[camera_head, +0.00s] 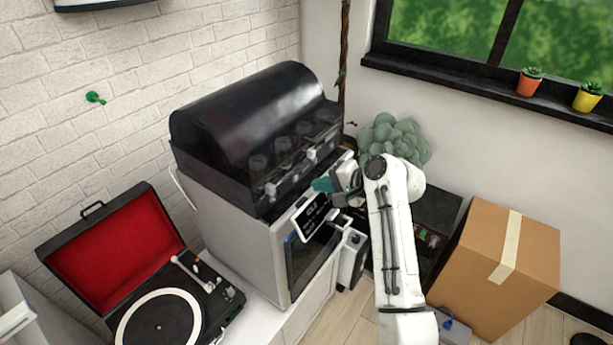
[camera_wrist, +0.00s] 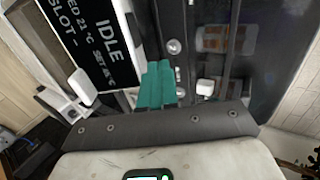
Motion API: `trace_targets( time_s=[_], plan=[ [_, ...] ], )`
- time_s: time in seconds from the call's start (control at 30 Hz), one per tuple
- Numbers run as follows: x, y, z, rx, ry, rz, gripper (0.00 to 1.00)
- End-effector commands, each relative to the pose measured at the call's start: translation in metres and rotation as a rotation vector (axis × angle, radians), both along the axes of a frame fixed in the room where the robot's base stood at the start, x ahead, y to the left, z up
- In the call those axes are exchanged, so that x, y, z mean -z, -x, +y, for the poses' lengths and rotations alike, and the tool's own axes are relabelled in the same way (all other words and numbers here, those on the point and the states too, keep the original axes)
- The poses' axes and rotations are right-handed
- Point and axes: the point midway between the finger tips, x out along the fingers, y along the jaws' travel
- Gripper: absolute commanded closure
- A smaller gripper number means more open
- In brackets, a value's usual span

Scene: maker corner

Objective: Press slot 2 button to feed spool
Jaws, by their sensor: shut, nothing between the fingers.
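The printer (camera_head: 240,245) stands on a white cabinet with a dark-lidded spool unit (camera_head: 250,110) on top. Several spools show dimly behind its clear front. Small round silver buttons, one clear in the wrist view (camera_wrist: 174,46), and white blocks (camera_wrist: 205,87) line the unit's front strip. I cannot read which button is slot 2. The tilted screen (camera_head: 312,214) reads "IDLE" and "SLOT -" in the wrist view (camera_wrist: 85,40). My gripper (camera_head: 322,185), with teal fingertips, is shut and empty at the front strip beside the screen. Its tips (camera_wrist: 157,72) lie near the silver buttons; contact is unclear.
An open red-lined record player (camera_head: 160,310) is left of the printer. A cardboard box (camera_head: 495,265) stands on the floor at right, behind my arm. A grey-green bushy plant (camera_head: 395,138) is behind the gripper. Potted plants (camera_head: 530,82) line the window sill.

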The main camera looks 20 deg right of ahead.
Motion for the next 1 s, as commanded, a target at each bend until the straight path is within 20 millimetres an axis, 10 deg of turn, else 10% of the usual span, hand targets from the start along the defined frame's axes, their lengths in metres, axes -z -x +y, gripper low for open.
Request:
trace_targets(
  time_s=[1.0],
  plan=[
    [0.005,-0.053,0.039,0.000,-0.001,-0.003,1.00]
  ],
)
